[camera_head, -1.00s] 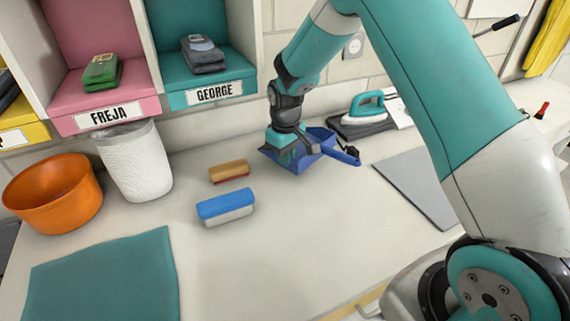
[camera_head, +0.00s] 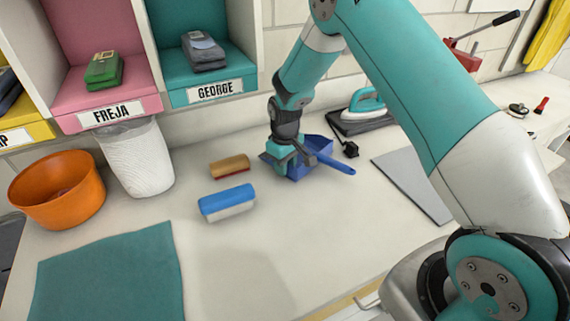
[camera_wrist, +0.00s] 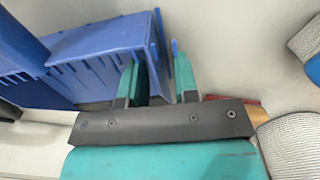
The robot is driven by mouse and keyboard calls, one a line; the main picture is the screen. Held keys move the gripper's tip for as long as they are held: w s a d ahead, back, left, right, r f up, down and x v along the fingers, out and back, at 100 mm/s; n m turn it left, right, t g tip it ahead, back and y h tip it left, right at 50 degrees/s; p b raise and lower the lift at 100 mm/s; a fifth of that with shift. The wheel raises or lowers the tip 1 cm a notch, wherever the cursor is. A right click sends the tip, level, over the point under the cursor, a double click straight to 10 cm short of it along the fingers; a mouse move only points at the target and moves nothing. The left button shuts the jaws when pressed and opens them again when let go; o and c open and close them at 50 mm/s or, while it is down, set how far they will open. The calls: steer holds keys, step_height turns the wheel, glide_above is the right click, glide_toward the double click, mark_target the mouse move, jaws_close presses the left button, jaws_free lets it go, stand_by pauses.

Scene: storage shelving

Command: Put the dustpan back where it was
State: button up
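The blue dustpan (camera_head: 318,146) is at the back of the white worktop, its blue handle (camera_head: 335,164) pointing to the lower right. My gripper (camera_head: 292,160) points down at its left side. In the wrist view, the dustpan (camera_wrist: 100,55) fills the upper left. My gripper's two teal fingers (camera_wrist: 157,80) stand apart there, with the dustpan's side edge showing between them and bare worktop beyond the right finger. I see no finger clamped on the edge. The dustpan's underside is hidden.
A brush with a blue top (camera_head: 227,198) and a tan brush (camera_head: 229,165) lie left of my gripper. An iron (camera_head: 365,105) on a dark base stands behind right, its plug (camera_head: 350,150) near the dustpan. A grey board (camera_head: 413,185) lies right.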

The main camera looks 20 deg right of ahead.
step_height(320, 180, up, 12)
steer(key=b, duration=0.3)
steer(key=s+a+r+n+y, duration=0.1)
steer(key=s+a+r, duration=0.35)
steer(key=s, duration=0.25)
steer(key=s+a+r+y, duration=0.1)
steer(key=s+a+r, duration=0.2)
steer(key=s+r, duration=0.35)
steer(key=s+a+r+y, duration=0.1)
steer(key=s+a, duration=0.1)
steer(key=s, duration=0.7)
steer(key=s+a+n+y, duration=0.1)
steer(key=s+a, duration=0.1)
steer(key=s, duration=0.6)
steer(key=shift+s+r+n, duration=0.3)
steer(key=shift+s+r, duration=0.05)
steer(key=shift+r, duration=0.05)
